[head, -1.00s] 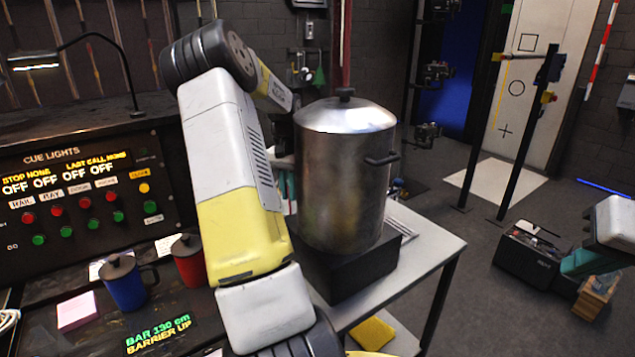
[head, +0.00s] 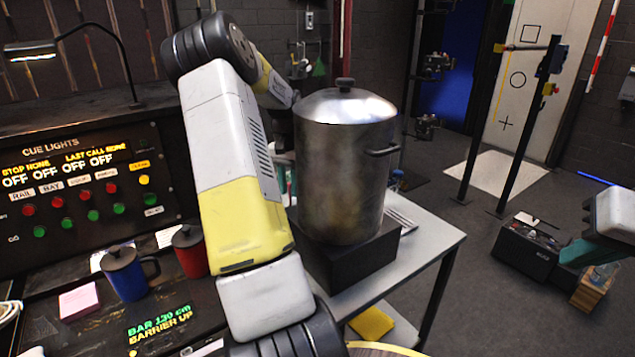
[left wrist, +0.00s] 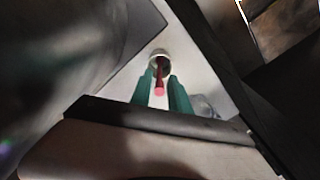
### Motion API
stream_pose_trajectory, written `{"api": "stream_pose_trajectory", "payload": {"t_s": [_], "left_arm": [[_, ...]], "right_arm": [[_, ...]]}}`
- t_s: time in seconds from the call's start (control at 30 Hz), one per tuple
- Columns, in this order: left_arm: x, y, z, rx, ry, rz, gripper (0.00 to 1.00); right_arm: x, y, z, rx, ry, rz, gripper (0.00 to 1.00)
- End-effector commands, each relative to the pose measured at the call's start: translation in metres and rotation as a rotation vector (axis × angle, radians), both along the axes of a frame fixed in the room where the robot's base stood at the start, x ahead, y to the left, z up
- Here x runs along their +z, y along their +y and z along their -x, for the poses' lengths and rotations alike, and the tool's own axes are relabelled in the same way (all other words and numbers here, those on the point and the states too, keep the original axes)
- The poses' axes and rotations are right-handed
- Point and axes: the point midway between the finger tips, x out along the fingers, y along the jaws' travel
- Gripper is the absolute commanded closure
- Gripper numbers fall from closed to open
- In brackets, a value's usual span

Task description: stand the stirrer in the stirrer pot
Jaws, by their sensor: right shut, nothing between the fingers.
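In the left wrist view a thin red stirrer (left wrist: 159,87) with a pinkish end lies between the teal fingers of my left gripper (left wrist: 161,75). The fingers stand apart on either side of it; whether they touch it is too small to tell. Just beyond the fingertips is a small round pot with a pale rim (left wrist: 159,52), and the stirrer's far part overlaps its mouth. Whether the stirrer's foot is inside is unclear. In the head view the big urn hides most of my left gripper. My right gripper (head: 593,262) is shut and empty at the right edge.
A large metal urn (head: 345,165) on a black block (head: 350,265) stands on the grey table (head: 425,240), close beside my left arm. Blue (head: 125,275) and red mugs (head: 190,255) stand left of the arm by the cue panel (head: 85,190). A box (head: 527,247) is at right.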

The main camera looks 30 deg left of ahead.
Motion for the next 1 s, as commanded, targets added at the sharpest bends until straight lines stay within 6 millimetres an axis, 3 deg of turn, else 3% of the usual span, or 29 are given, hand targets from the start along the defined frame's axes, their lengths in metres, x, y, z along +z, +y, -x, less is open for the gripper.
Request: {"api": "stream_pose_trajectory", "payload": {"t_s": [0.4,0.8,1.0], "left_arm": [[0.004,0.000,0.000,0.000,-0.001,-0.001,0.64],[0.065,0.000,-0.001,0.000,-0.002,-0.002,0.64],[0.078,0.000,0.000,0.000,0.000,0.000,0.64]], "right_arm": [[0.000,0.000,0.000,0.000,0.000,0.000,1.00],[0.000,0.000,0.000,0.000,0.000,0.000,1.00],[0.000,0.000,0.000,0.000,0.000,0.000,1.00]]}}
